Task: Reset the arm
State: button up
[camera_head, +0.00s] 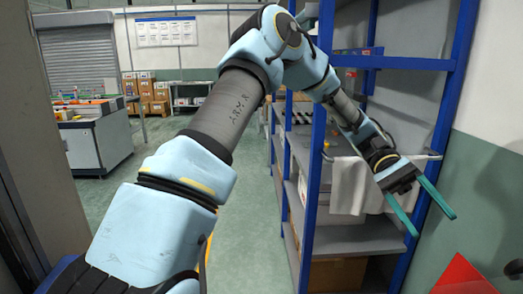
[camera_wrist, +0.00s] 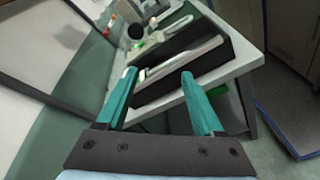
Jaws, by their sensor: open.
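My gripper (camera_head: 433,225) is at the right of the head view, in front of the blue-framed shelf. Its two teal fingers are spread apart with nothing between them, and they point down and to the right. My arm reaches up from the lower left, bends at the top and comes down to the right. In the wrist view my gripper (camera_wrist: 158,74) is also open and empty. Beyond its fingertips is a black tray (camera_wrist: 180,58) with a long pale tool (camera_wrist: 185,60) in it. I cannot tell how far the fingers are from the tray.
The blue shelf frame (camera_head: 312,190) stands close behind the forearm, with a white cloth (camera_head: 347,185) on it. A red object (camera_head: 464,277) is at the lower right. A workbench (camera_head: 97,140) and stacked boxes (camera_head: 150,90) are farther left. Green floor (camera_head: 245,220) is clear between.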

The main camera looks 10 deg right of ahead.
jog(key=w+a+f+n+t+h, duration=0.15)
jog(key=w+a+f+t, duration=0.35)
jog(key=a, duration=0.5)
jog(key=w+a+f+n+t, duration=0.2)
jog(key=w+a+n+t, duration=0.15)
jog(key=w+a, duration=0.4)
jog(key=w+a+n+t+y, duration=0.1)
jog(key=a+t, duration=0.7)
jog(key=a, duration=1.4)
jog(key=shift+w+a+n, duration=0.35)
jog(key=shift+a+n, duration=0.05)
